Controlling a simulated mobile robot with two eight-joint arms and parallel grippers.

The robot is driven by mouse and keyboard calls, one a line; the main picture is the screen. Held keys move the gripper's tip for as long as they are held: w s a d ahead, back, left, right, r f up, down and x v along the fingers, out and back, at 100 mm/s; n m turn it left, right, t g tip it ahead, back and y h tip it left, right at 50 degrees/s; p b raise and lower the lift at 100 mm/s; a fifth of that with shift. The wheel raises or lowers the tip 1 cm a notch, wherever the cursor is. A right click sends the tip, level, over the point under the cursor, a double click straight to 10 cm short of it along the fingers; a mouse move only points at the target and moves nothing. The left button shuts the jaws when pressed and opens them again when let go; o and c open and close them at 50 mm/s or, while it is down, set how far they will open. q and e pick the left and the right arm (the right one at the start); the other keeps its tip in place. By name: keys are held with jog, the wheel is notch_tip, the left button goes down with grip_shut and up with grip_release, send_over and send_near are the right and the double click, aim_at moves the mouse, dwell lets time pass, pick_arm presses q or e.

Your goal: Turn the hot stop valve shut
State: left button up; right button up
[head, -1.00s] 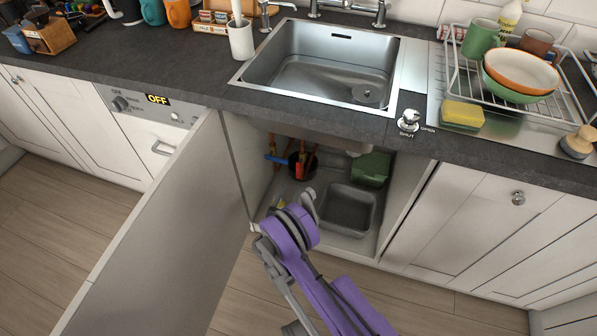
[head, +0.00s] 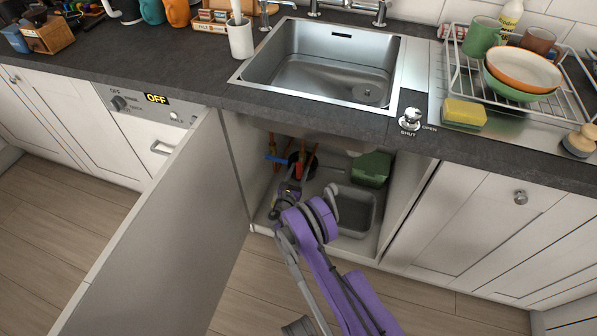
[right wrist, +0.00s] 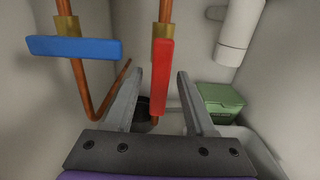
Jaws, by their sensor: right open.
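The hot stop valve's red lever (right wrist: 162,78) points down, in line with its vertical copper pipe, in the right wrist view. It shows small in the head view (head: 299,166), inside the open cupboard under the sink. My right gripper (right wrist: 159,75) is open, one finger to each side of the red lever in the picture. I cannot tell how near in depth the fingers are, and no contact shows. In the head view my right gripper (head: 292,182) is inside the cupboard, just below the valves. My left gripper is out of view.
A blue lever (right wrist: 75,47) lies across the neighbouring pipe, close to the left finger. A green box (right wrist: 221,108) and a grey basin (head: 353,208) stand to the right in the cupboard. The open cupboard door (head: 160,240) stands left of my arm.

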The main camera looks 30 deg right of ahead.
grip_shut()
dwell(1.4)
